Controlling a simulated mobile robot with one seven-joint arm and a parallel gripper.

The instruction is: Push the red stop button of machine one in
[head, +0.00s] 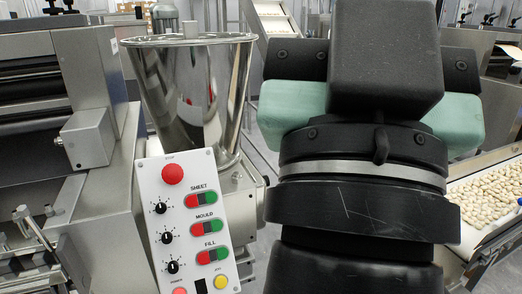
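A round red stop button (172,174) sits near the top left of a white control panel (200,172), under a small label, and stands out from the panel face. My gripper (384,95) fills the right middle of the head view, seen from behind, with black housing and green parts showing on both sides. It is to the right of the panel and apart from the button in the picture. Its fingertips are hidden by its own body, so I cannot tell whether it is open or shut.
The panel also holds black knobs, red-green switches marked SHEET, MOULD and FILL, and a yellow button (220,282). A steel hopper (190,90) stands behind it. A steel machine (60,120) is at left. A conveyor with pasta (485,200) is at right.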

